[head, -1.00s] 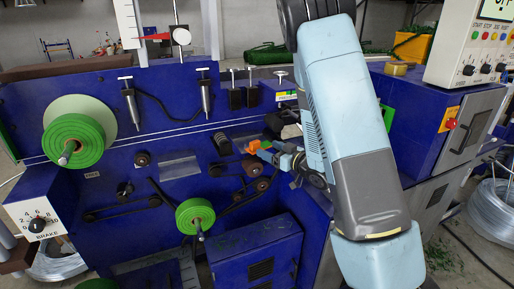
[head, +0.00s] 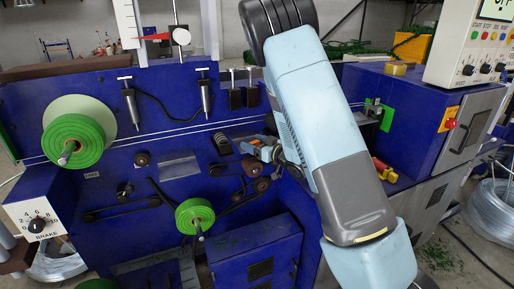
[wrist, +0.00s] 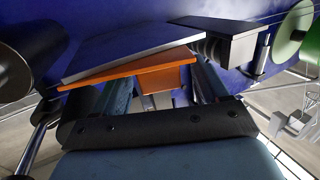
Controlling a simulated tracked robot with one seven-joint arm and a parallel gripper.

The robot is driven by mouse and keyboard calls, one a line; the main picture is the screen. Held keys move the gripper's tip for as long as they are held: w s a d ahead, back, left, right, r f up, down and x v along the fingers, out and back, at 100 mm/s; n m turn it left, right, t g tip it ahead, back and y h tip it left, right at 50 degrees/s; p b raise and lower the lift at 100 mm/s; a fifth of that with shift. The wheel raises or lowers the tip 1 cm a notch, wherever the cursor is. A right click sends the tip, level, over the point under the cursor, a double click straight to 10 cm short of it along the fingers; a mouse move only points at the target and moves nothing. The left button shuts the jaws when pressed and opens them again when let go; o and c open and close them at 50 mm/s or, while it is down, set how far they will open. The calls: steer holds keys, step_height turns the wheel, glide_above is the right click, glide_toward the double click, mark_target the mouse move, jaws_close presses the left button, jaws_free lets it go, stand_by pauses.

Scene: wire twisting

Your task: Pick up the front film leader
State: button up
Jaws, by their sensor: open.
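I cannot make out the front film leader for certain. A small green reel (head: 195,215) is low on the front of the blue machine, and a larger green reel (head: 72,140) is at the upper left. My gripper (head: 262,152) is at the machine's middle, partly behind my arm in the head view. In the wrist view my gripper (wrist: 160,92) has its two fingers apart. An orange block (wrist: 148,73) under a grey plate (wrist: 135,50) lies across the fingertips. I cannot tell whether they touch it.
Dark rollers (head: 262,185) sit just below my gripper. A blue cabinet (head: 255,255) juts out under them. A control panel (head: 480,45) stands at upper right. A red-orange cylinder (head: 385,170) lies right of my arm. The wrist view shows a dark block (wrist: 225,35) beside the plate.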

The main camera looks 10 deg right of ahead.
steer(key=shift+c, duration=0.5)
steer(key=c, duration=1.1)
steer(key=shift+r, duration=0.1)
